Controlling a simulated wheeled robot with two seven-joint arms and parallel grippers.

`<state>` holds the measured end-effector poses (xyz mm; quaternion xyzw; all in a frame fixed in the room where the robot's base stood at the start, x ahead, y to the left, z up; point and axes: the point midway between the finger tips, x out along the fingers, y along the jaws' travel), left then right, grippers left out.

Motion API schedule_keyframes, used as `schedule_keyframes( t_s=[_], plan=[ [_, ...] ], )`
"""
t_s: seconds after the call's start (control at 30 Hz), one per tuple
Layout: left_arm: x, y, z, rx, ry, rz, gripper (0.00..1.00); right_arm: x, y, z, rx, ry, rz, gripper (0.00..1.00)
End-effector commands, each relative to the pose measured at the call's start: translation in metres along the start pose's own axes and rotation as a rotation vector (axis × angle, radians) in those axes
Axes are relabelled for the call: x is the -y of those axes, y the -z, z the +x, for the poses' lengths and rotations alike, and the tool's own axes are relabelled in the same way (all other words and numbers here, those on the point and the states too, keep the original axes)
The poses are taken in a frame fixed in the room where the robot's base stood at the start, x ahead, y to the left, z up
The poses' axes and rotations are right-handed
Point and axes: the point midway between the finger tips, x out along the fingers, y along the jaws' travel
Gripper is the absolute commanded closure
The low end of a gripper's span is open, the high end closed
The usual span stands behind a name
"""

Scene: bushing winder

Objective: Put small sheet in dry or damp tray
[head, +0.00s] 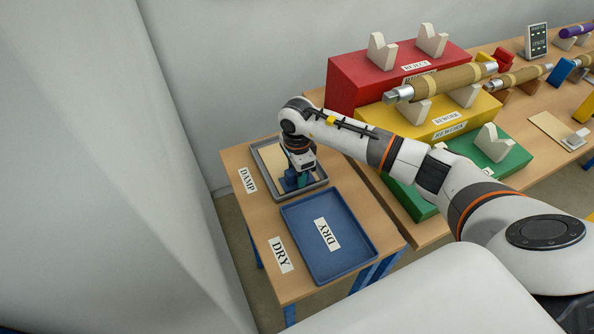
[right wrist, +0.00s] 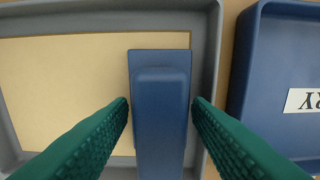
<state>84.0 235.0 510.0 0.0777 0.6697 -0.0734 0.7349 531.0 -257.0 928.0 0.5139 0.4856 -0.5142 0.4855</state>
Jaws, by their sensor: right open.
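The small sheet (right wrist: 65,85) is a tan sheet lying in the grey damp tray (right wrist: 210,60). A blue block-shaped grip (right wrist: 160,130) sits at its right edge in the right wrist view. In the head view the sheet (head: 268,160) and the damp tray (head: 262,149) are partly hidden by my right gripper (head: 296,180). The gripper is open, with its green fingers on either side of the blue grip. The blue dry tray (head: 313,261) is empty except for a DRY label and stands beside the damp tray. My left gripper is not in view.
The trays stand on a small wooden table (head: 300,288) by a grey wall. To the right, red (head: 350,80), yellow (head: 450,122) and green (head: 515,160) stands hold V-blocks. A tan roll (head: 445,82) rests on the yellow stand. Another tan sheet (head: 550,127) lies further right.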

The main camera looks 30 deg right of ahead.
Motion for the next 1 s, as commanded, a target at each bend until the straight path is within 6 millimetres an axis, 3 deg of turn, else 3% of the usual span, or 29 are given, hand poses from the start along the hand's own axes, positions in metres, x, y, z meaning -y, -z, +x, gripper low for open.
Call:
schedule_keyframes(
  t_s=[0.17, 0.4, 0.6, 1.0],
  plan=[
    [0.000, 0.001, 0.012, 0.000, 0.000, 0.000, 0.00, -0.001, -0.001, -0.027, 0.000, -0.006, -0.002, 0.55],
    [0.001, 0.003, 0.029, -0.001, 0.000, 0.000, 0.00, -0.002, 0.000, -0.079, 0.000, -0.007, -0.001, 0.55],
    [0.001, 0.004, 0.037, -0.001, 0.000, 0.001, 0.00, -0.001, 0.000, -0.110, 0.000, -0.004, 0.000, 0.55],
    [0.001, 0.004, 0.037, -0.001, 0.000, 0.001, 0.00, 0.000, 0.000, -0.120, 0.000, 0.000, 0.000, 0.55]
  ],
)
